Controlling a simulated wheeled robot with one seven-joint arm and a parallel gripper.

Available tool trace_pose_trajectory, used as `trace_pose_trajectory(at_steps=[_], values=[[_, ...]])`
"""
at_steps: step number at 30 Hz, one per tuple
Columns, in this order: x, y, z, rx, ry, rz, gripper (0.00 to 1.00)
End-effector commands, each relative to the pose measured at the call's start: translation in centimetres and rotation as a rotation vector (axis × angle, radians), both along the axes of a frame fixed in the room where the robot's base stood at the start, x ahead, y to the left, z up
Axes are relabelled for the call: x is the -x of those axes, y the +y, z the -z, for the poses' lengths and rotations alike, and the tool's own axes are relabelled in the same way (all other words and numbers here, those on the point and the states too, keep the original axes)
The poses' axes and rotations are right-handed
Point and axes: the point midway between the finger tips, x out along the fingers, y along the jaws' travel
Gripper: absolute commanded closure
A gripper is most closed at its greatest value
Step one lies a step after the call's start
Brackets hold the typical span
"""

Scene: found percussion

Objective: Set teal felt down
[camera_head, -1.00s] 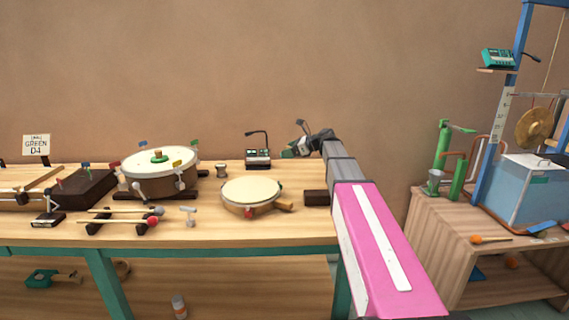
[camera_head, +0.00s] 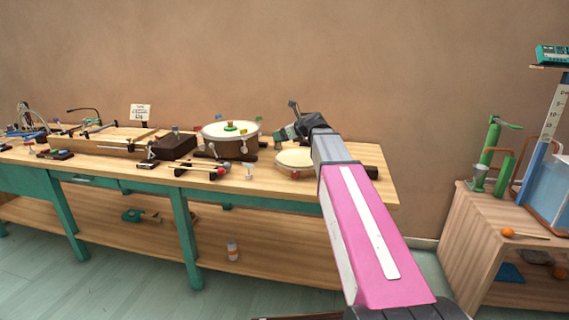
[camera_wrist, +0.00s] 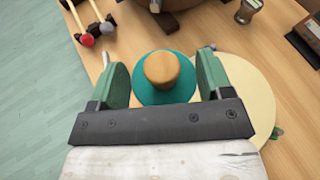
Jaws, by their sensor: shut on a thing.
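The teal felt (camera_wrist: 142,92) is a round teal disc with a wooden knob (camera_wrist: 162,68) on top. In the wrist view it sits between the two green fingers of my gripper (camera_wrist: 163,82), which is shut on it. In the head view my gripper (camera_head: 281,133) is small, at the end of my arm, above the hand drum on the bench; the held felt is hard to make out there. The pale round hand drum (camera_head: 294,158) lies below my gripper, partly hidden by my arm; in the wrist view its skin (camera_wrist: 250,88) shows behind and right of the felt.
Left of the hand drum stands a bigger brown drum (camera_head: 213,146) with a green disc (camera_head: 230,127) on its white skin. Mallets on a rack (camera_head: 200,168) lie near the bench's front edge. A wooden cabinet (camera_head: 462,225) stands at the right, across a floor gap.

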Motion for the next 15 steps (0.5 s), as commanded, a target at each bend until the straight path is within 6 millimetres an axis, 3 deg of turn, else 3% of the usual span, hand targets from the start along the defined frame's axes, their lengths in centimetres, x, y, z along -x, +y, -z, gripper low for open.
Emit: trace_pose_trajectory(at_steps=[5, 15], values=[[-0.6, -1.0, 0.4, -0.002, -0.001, 0.016, 0.51], [-4.6, -6.3, 4.3, -0.003, 0.0, 0.016, 0.51]])
